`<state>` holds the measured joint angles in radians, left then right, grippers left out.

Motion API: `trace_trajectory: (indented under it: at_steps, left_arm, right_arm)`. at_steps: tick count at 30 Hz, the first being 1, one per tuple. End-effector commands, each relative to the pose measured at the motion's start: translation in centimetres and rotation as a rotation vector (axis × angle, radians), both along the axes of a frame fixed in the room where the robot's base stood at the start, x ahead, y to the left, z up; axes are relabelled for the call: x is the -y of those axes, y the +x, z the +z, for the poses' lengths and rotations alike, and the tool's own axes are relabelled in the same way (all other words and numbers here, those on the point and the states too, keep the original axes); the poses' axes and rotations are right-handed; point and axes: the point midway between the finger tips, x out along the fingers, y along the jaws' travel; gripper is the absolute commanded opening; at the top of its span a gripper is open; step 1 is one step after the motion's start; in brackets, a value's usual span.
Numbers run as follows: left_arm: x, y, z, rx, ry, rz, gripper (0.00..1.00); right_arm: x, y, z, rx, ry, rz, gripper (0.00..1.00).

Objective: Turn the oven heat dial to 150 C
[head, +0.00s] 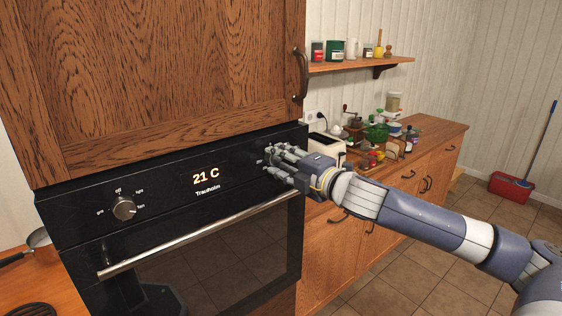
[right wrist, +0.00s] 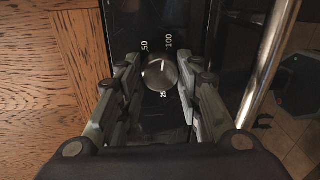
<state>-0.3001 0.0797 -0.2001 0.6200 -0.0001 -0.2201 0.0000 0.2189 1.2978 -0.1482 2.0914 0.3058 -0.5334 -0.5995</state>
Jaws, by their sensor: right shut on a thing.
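The black oven (head: 180,262) shows "21 C" on its display (head: 206,178). My right gripper (head: 270,162) is at the right end of its control panel. In the right wrist view, the round heat dial (right wrist: 160,73) sits between my right gripper's fingers (right wrist: 158,80), which are shut on it. White marks around the dial include "100" and what looks like "50"; another, starting "25", is partly hidden. A pale pointer line shows on the dial face. In the head view the fingers mostly hide this dial. My left gripper is not in view.
A second dial, the mode knob (head: 124,208), is at the panel's left. The oven door handle (head: 200,234) runs below the panel. A wooden cabinet (head: 160,70) overhangs it. A toaster (head: 328,146) and several kitchen items stand on the counter to the right.

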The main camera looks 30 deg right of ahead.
Motion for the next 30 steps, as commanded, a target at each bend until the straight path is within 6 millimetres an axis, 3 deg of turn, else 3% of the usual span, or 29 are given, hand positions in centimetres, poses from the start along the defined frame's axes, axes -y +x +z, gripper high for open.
trace_trajectory:
  at_steps: [30]
  left_arm:
    - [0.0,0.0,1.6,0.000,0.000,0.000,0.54]
  right_arm:
    - [0.2,0.0,-0.1,-0.071,0.915,-0.003,0.09]
